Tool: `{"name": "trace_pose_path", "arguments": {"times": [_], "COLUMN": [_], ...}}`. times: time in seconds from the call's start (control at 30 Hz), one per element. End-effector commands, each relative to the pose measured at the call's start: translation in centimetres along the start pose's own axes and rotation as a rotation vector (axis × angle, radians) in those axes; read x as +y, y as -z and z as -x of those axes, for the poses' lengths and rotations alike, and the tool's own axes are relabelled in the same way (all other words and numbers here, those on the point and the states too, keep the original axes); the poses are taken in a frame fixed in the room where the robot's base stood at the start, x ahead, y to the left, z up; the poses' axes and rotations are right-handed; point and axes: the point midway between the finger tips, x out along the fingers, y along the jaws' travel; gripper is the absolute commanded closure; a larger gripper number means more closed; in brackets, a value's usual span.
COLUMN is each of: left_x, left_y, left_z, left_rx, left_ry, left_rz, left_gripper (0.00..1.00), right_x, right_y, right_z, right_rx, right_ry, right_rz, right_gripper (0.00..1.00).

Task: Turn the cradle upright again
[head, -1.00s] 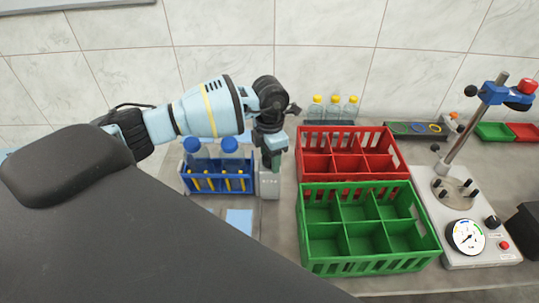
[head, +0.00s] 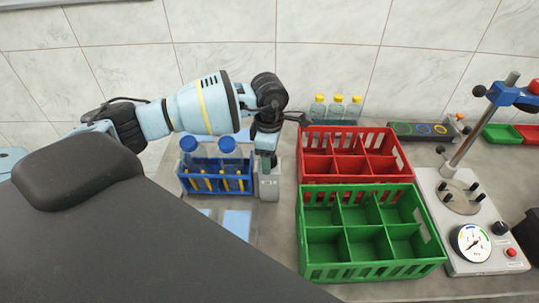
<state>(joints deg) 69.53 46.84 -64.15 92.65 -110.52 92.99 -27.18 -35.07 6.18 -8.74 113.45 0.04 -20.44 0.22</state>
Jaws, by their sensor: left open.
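My left arm comes in from the left, and its gripper (head: 269,160) points down just above a small grey upright unit (head: 269,186) with a dark label. The jaws are open; their tips are small, and I cannot tell whether they touch the unit. I cannot clearly make out a cradle; it may be part of this unit, and its tilt cannot be told. A blue rack (head: 216,190) stands just left of the unit, with blue-capped bottles (head: 228,150) and yellow pieces in it. My right gripper is not in view.
A red divided crate (head: 310,172) and a green divided crate (head: 365,272) stand right of the unit, both empty. Yellow-capped bottles (head: 337,110) stand behind. A gauge stand (head: 470,240) is at far right. A light-blue patch (head: 237,222) lies in front of the rack.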

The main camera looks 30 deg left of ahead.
Motion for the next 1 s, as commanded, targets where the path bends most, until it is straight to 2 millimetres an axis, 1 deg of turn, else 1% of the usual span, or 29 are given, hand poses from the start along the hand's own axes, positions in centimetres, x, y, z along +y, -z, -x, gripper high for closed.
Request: {"name": "trace_pose_path", "arguments": {"times": [0.03, 0.3, 0.33, 0.47, 0.7, 0.8, 0.83, 0.93, 1.0], "left_x": [0.0, 0.0, 0.0, 0.0, 0.0, 0.0, 0.0, 0.0, 0.0], "left_y": [0.0, 0.0, 0.0, 0.0, -0.1, -0.1, 0.0, 0.0, 0.0], "left_z": [0.0, 0.0, 0.0, 0.1, 0.4, 0.3, 0.2, 0.0, -0.1], "left_rx": [0.000, 0.000, 0.000, -0.001, -0.003, -0.003, -0.002, 0.000, 0.000], "left_ry": [-0.001, -0.001, -0.001, -0.002, -0.006, -0.004, -0.003, 0.000, 0.000], "left_rz": [0.001, 0.003, 0.003, 0.028, 0.220, 0.287, 0.289, 0.285, 0.284], "left_gripper": [0.46, 0.82, 0.84, 0.84, 0.84, 0.84, 0.58, 0.45, 0.44], "right_x": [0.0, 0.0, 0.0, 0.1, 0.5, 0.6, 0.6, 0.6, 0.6], "right_y": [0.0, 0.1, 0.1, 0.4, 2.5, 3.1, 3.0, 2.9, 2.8], "right_z": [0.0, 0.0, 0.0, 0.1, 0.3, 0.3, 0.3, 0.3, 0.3], "right_rx": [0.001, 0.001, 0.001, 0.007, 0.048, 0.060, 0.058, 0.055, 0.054], "right_ry": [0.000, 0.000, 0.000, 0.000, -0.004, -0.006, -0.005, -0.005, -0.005], "right_rz": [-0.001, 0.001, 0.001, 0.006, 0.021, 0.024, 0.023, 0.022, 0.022], "right_gripper": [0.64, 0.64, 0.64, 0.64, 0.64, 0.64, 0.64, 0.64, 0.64]}}
